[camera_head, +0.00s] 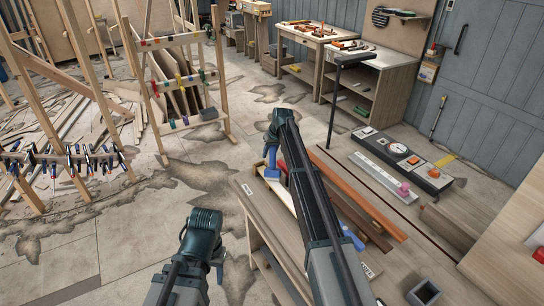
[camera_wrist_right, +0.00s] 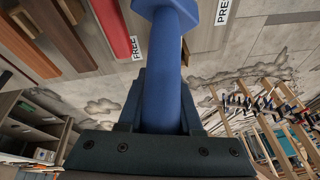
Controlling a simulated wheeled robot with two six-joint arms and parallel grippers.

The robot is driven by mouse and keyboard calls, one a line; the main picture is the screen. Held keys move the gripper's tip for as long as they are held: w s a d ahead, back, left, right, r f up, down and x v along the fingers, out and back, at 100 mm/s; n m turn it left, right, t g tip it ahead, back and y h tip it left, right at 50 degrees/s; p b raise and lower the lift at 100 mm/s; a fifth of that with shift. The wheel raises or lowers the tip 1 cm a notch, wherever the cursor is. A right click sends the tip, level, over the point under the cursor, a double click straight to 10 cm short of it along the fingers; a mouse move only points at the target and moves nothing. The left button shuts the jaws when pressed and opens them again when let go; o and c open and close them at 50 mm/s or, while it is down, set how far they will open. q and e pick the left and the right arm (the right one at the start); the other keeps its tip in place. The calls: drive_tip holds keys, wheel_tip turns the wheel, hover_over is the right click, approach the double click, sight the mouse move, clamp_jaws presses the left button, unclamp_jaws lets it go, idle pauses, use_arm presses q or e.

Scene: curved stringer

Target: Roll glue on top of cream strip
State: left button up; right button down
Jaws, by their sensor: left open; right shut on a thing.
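A long, thin cream strip (camera_head: 287,197) lies on the wooden bench, partly hidden behind my right arm in the head view. My right gripper (camera_wrist_right: 163,105) is shut on a blue handle (camera_wrist_right: 167,85), probably the glue roller's. Part of this blue tool (camera_head: 271,160) shows beside my right wrist at the bench's left end in the head view. Its roller end is not clearly visible, and I cannot tell whether it touches the strip. My left gripper (camera_head: 217,262) is open and empty, low at the left of the bench. No glue is clearly visible.
Reddish-brown strips (camera_head: 365,207) and a blue item (camera_head: 350,222) lie on the bench (camera_head: 262,215) right of my right arm. The wrist view shows a red piece (camera_wrist_right: 110,25) near a "FREE" label (camera_wrist_right: 137,47). A wooden rack (camera_head: 180,80) stands behind. Floor left of the bench is open.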

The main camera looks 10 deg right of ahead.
drive_tip(key=shift+w, duration=0.25)
drive_tip(key=shift+w+a, duration=0.3)
drive_tip(key=shift+w, duration=0.5)
drive_tip(key=shift+w+a, duration=0.25)
drive_tip(key=shift+w, duration=0.55)
drive_tip(key=w, duration=0.1)
drive_tip(key=w+a, duration=0.1)
drive_tip(key=w, duration=0.1)
drive_tip(key=shift+w, duration=0.1)
wheel_tip(320, 180, up, 6)
drive_tip(key=p, duration=0.6)
